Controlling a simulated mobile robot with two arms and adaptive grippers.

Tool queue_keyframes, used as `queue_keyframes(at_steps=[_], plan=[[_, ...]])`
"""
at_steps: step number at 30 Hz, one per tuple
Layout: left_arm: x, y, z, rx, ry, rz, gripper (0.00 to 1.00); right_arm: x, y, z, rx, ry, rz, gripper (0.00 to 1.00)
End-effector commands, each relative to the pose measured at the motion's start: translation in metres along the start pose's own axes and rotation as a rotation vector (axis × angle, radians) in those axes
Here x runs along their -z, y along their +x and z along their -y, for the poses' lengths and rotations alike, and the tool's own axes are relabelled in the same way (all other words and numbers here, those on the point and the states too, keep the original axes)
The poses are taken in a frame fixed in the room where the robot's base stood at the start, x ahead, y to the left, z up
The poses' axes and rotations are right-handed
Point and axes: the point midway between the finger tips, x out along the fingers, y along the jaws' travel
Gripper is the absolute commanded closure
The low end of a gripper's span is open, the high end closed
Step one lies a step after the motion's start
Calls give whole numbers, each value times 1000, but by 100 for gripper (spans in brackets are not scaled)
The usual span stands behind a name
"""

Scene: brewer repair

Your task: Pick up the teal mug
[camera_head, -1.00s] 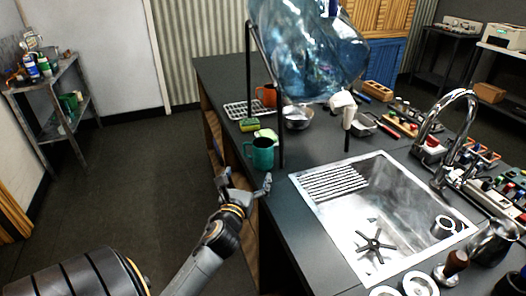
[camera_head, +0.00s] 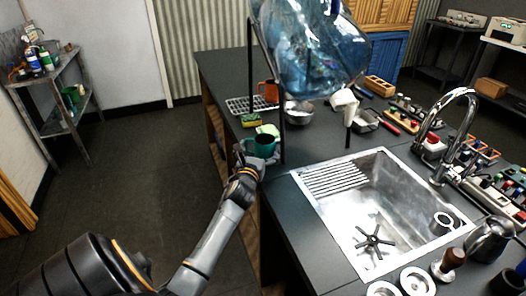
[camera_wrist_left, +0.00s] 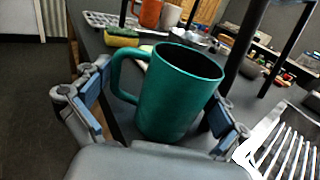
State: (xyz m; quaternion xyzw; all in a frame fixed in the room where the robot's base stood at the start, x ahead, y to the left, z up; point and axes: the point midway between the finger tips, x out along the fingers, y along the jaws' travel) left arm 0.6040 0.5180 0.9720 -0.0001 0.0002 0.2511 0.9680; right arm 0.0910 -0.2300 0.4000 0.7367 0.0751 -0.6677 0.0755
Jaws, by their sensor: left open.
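The teal mug (camera_head: 264,143) stands upright near the counter's left edge, beside a black stand leg. In the left wrist view the teal mug (camera_wrist_left: 178,92) fills the middle, its handle to the left. My left gripper (camera_head: 250,165) is at the mug's near side in the head view, its fingers partly hidden. In the left wrist view my left gripper (camera_wrist_left: 160,118) is open, with one blue-padded finger on each side of the mug. I cannot tell whether either finger touches it. My right gripper is not in view.
A large blue water bottle (camera_head: 310,50) hangs over the counter in a black stand. The sink (camera_head: 360,205) is to the right. Behind the mug are a yellow-green sponge (camera_head: 250,121), an orange mug (camera_head: 271,90) and a metal bowl (camera_head: 299,112).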

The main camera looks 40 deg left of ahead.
Motion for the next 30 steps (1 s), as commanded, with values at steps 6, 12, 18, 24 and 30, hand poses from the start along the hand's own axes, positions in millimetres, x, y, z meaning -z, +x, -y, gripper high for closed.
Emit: queue_keyframes(at_steps=[6,12,18,24,30], plan=[[0,0,0,0,0,0,13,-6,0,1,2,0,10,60],[-1,0,0,0,0,1,48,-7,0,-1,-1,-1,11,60],[0,0,0,0,0,1,48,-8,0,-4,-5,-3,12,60],[-4,0,0,0,1,1,48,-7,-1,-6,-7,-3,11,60],[-15,0,0,1,3,4,48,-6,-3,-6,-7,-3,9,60]])
